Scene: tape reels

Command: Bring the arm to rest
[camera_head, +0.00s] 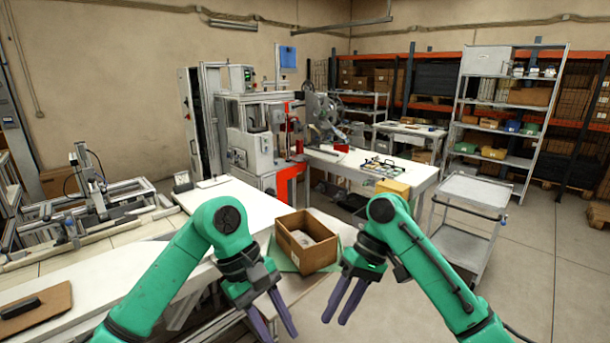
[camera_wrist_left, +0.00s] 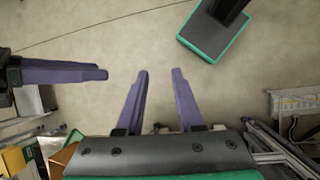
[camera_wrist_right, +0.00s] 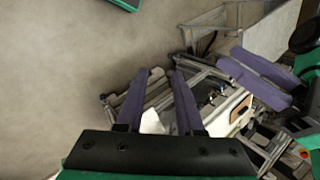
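My left arm comes in from the left in the head view, green with a dark wrist. Its gripper (camera_head: 272,318) has two purple fingers pointing down and is open and empty. In the left wrist view its fingers (camera_wrist_left: 160,75) stand apart with bare floor beyond them. My right gripper (camera_head: 347,297) also points down, with its purple fingers apart and nothing between them. In the right wrist view its fingers (camera_wrist_right: 160,80) are apart, with the work area beyond. Both grippers hang in front of the cardboard box (camera_head: 290,222), apart from each other.
The open cardboard box stands on a green mat (camera_head: 277,257) on the table. A long white table (camera_head: 80,285) lies at left, with a black item on a brown board (camera_head: 50,308). A grey cart (camera_head: 467,215) stands at right. Floor (camera_head: 560,260) at far right is clear.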

